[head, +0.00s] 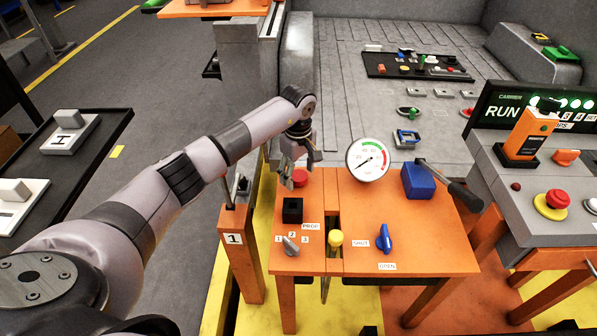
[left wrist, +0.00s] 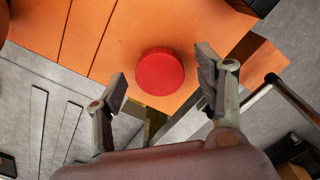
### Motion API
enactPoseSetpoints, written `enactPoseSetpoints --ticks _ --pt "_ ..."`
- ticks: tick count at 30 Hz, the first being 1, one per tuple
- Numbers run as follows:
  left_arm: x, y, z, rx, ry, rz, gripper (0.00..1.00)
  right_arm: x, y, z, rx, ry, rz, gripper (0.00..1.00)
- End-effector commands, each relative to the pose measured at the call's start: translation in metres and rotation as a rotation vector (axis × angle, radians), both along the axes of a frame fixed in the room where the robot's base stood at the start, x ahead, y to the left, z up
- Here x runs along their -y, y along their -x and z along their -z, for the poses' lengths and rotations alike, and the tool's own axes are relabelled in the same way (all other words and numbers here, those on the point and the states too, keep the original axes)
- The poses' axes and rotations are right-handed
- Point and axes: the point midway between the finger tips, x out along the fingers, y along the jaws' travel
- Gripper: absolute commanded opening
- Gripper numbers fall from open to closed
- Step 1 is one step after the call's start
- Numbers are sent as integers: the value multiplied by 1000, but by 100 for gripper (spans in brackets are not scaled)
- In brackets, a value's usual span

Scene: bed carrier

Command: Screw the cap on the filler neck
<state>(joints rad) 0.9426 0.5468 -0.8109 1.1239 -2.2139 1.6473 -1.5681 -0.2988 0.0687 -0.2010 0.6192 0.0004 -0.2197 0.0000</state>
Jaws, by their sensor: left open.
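A round red cap (head: 299,177) is at the back left edge of the orange bench top, and it also shows in the left wrist view (left wrist: 160,71). My left gripper (head: 300,163) is open above and just behind the cap. In the left wrist view its two fingers stand apart, to the left and right of the cap's lower side, with nothing between them that I can see held. I cannot tell whether a filler neck is under the cap; no separate neck shows. My right gripper is not in view.
The orange bench (head: 430,258) carries a black block (head: 292,210), a grey selector knob (head: 291,245), a yellow knob (head: 335,238), a blue valve handle (head: 384,238), a round gauge (head: 367,160) and a blue box (head: 418,180) with a lever. A grey control console (head: 520,200) stands at the right.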

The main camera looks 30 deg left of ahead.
Motion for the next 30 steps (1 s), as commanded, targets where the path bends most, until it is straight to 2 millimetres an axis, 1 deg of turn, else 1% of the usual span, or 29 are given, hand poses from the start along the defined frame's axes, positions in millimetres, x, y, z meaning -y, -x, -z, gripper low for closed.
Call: enactPoseSetpoints --ticks 1,2,5,12,18,22,30 --pt "0 0 -1 0 0 0 64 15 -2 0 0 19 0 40" --pt "0 0 -2 1 0 0 64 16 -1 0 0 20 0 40" --pt "0 -1 -10 3 0 -1 64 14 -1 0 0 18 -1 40" --pt "-1 -1 -48 4 -1 0 64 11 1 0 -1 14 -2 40" --pt "-1 0 -71 2 0 0 64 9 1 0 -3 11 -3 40" --pt "-1 0 -78 0 -1 0 64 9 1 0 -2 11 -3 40" --pt "-1 1 -80 0 0 0 64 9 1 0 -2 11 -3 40"
